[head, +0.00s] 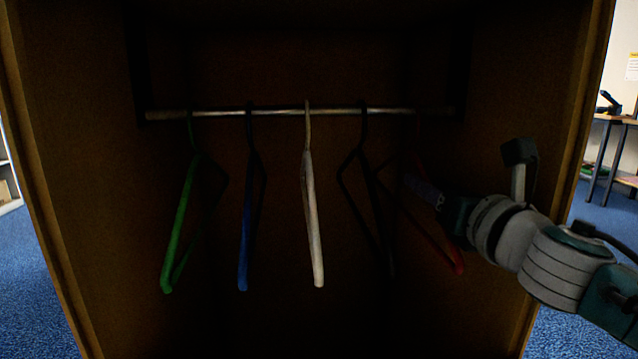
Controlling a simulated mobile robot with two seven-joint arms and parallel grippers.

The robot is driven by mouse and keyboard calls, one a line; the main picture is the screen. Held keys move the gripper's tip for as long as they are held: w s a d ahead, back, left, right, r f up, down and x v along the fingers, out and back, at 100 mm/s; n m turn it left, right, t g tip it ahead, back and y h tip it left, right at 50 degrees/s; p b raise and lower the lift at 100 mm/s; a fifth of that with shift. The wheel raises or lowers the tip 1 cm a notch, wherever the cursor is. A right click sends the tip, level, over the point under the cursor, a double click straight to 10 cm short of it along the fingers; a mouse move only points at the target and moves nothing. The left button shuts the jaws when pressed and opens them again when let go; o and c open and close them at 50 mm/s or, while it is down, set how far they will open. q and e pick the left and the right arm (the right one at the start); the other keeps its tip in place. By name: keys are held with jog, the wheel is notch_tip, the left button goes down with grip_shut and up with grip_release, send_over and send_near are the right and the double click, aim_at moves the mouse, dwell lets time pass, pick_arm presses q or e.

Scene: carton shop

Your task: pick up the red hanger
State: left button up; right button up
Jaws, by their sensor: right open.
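A red hanger (444,251) hangs at the right end of a metal rod inside a dark carton. Its lower right corner shows best; its upper part is dim and partly hidden behind my right gripper (412,184). My right gripper reaches in from the right, its fingers pointing left at the height of the hanger's upper part. It is open; I cannot tell whether the hanger lies between its fingers. My left gripper is not in view.
The rod (278,113) also bears a green hanger (179,222), a blue hanger (245,230), a white hanger (312,215) and a black hanger (375,205) close left of my right gripper. The carton's right wall (545,110) stands close to my right arm.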

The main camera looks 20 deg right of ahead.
jog(key=shift+c, duration=0.3)
grip_shut()
dwell(0.3)
